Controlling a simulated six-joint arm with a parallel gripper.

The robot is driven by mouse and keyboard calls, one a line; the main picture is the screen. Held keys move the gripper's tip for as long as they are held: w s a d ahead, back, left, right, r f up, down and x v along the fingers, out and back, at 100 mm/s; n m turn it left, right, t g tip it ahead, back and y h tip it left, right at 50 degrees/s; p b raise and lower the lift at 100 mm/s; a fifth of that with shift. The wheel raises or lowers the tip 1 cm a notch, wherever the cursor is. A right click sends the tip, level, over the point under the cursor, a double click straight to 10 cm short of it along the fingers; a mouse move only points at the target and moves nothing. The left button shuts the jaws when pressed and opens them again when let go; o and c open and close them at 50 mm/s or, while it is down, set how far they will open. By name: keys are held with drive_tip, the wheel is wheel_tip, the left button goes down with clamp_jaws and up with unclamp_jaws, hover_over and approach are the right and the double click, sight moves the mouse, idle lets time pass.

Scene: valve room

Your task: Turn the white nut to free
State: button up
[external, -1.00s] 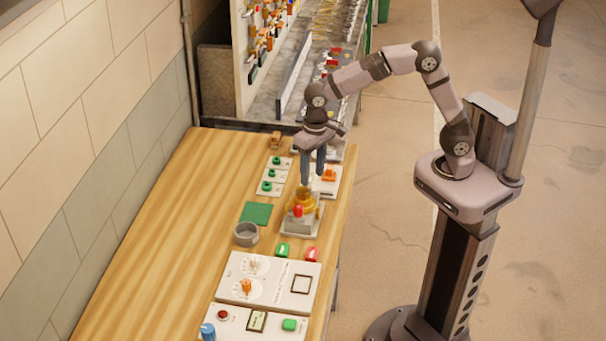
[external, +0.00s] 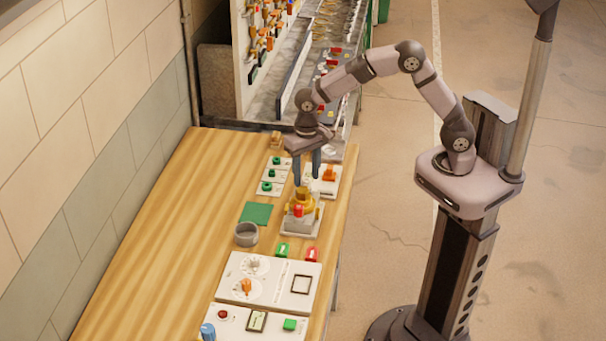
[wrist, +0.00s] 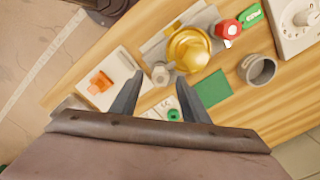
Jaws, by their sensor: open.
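The brass valve (wrist: 190,48) sits on a grey base plate on the wooden bench; it also shows in the external view (external: 301,207). A pale, whitish nut (wrist: 160,75) is at its side nearest my gripper in the wrist view. I cannot make the nut out clearly in the external view. A red part (wrist: 228,29) is at the valve's opposite side. My gripper (external: 306,180) points down above the valve end of the bench, open and empty. In the wrist view its two fingers are spread on either side of the nut's place in the picture, seemingly above it.
A plate with an orange part (wrist: 101,82) and a plate with green knobs (external: 271,176) stand close by. A green square (external: 256,213), a grey cup (external: 246,233) and green and red pieces lie around the valve. The bench's left part is clear.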

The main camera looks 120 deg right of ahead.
drive_tip(key=shift+f, duration=0.8)
drive_tip(key=c, duration=1.1)
drive_tip(key=shift+o, duration=0.2)
